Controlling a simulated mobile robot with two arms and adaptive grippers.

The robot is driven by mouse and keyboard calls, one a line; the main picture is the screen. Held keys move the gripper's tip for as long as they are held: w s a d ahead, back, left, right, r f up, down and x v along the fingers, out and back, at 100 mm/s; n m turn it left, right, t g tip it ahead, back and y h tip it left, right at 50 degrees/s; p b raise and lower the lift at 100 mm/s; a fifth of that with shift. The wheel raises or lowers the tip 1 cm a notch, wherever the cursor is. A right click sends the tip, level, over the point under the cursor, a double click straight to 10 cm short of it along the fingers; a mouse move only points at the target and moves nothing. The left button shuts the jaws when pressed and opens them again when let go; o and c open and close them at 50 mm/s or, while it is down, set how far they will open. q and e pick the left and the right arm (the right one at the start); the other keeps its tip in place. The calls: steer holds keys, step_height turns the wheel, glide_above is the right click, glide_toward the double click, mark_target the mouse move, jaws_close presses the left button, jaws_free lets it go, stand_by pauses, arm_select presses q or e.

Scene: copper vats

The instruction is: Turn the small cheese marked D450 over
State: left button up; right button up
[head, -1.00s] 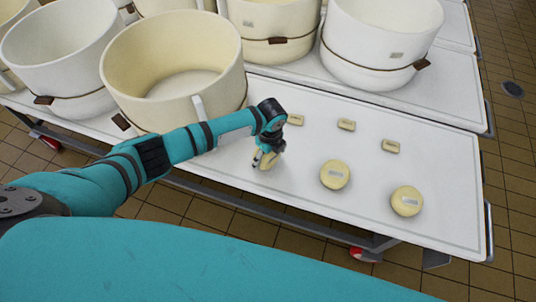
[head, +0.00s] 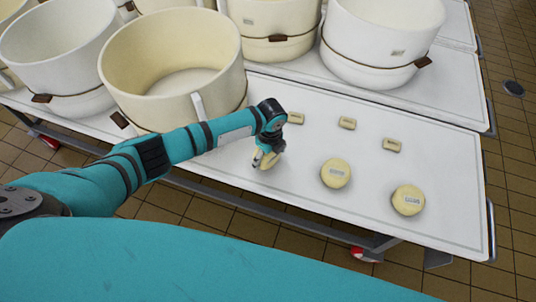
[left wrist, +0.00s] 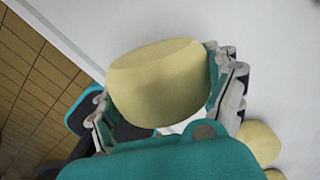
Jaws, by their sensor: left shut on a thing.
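My left gripper (head: 264,160) is shut on a small pale yellow cheese (left wrist: 158,85), low over the front of the white table in the head view. In the left wrist view the cheese sits between the two fingers, with its rounded side and a plain face showing. The gripper and arm hide much of it in the head view, and I see no label on it. Two other small round cheeses, one (head: 335,174) and another (head: 408,200), lie to its right with labels up. Their print is too small to read. My right gripper is not in view.
The white table top (head: 300,208) is bare around the cheeses. Several small labelled blocks, one at the right (head: 392,145), lie in a row behind. A large cream vat (head: 172,70) stands close behind my left arm. A white vat (head: 383,45) stands farther back.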

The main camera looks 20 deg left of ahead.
arm_select(q)
steer(key=shift+f+b, duration=0.35)
steer(key=shift+f, duration=0.2)
stand_by(0.4)
steer(key=o, duration=1.3)
steer(key=r, duration=1.2)
steer(key=shift+s+d, duration=0.15)
steer(key=shift+d, duration=0.15)
